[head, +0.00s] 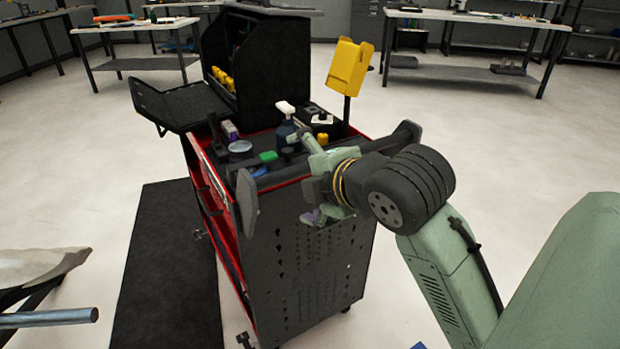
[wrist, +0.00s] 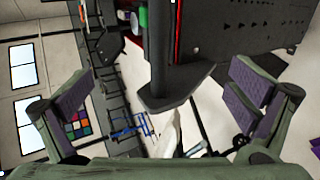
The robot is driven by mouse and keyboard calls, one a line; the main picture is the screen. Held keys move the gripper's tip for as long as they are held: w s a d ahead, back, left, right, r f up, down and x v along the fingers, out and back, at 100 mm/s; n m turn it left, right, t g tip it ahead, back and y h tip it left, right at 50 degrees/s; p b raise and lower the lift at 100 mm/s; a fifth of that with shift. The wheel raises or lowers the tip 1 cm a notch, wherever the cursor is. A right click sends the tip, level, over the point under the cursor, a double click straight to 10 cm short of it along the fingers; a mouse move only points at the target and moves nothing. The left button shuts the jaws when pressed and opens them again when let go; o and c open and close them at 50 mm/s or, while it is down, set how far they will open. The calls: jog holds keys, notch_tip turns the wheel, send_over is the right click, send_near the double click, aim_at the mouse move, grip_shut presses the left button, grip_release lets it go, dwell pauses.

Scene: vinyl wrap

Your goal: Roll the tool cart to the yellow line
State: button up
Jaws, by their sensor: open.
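The tool cart (head: 300,270) is black with red trim and stands upright in the middle of the head view. Its black push handle (head: 285,176) runs along the top of the near end, partly hidden by my arm. My gripper (head: 318,190) is at this handle, mostly hidden by my wrist in the head view. In the wrist view my gripper (wrist: 160,98) is open, its purple-padded fingers wide apart. No yellow line shows in either view.
The cart top (head: 262,139) carries bottles, cans and a yellow holder (head: 349,67) on a post. A dark mat (head: 168,270) lies left of the cart. Workbenches (head: 470,72) stand at the back. A metal stand (head: 45,318) is at lower left. Pale floor is open on the right.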

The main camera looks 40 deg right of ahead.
aim_at(288, 176)
jog(key=b+x, duration=0.2)
jog(key=x, duration=0.6)
jog(key=shift+w+b, duration=0.15)
jog(key=shift+b, duration=0.2)
grip_shut()
dwell(1.1)
dwell(0.9)
